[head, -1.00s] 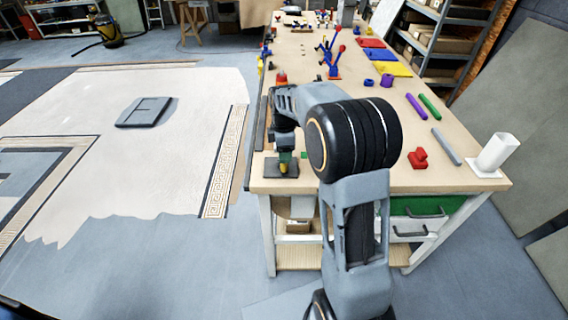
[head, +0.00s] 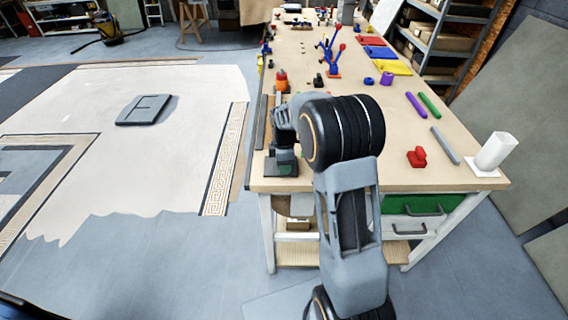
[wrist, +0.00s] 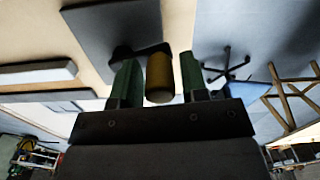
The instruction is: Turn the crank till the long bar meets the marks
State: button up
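My gripper (wrist: 159,62) has its two green fingers apart, one on each side of a yellow-brown crank knob (wrist: 160,82). A gap shows between the knob and the right finger; the knob is close to the left finger, and contact is unclear. A dark crank arm (wrist: 123,54) and a dark grey plate (wrist: 95,28) show beyond it. In the head view my gripper (head: 284,162) is over the dark plate (head: 271,171) at the table's near left corner, and hides the knob. A long dark bar (head: 261,122) lies along the table's left edge. I cannot make out the marks.
An orange-red object (head: 281,82) stands farther up the table's left side. A red block (head: 417,157), a grey rod (head: 445,145) and a white cylinder (head: 495,151) are at the near right. The table's middle is mostly clear.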

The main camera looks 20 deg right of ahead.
jog(key=c, duration=0.7)
jog(key=shift+o, duration=0.2)
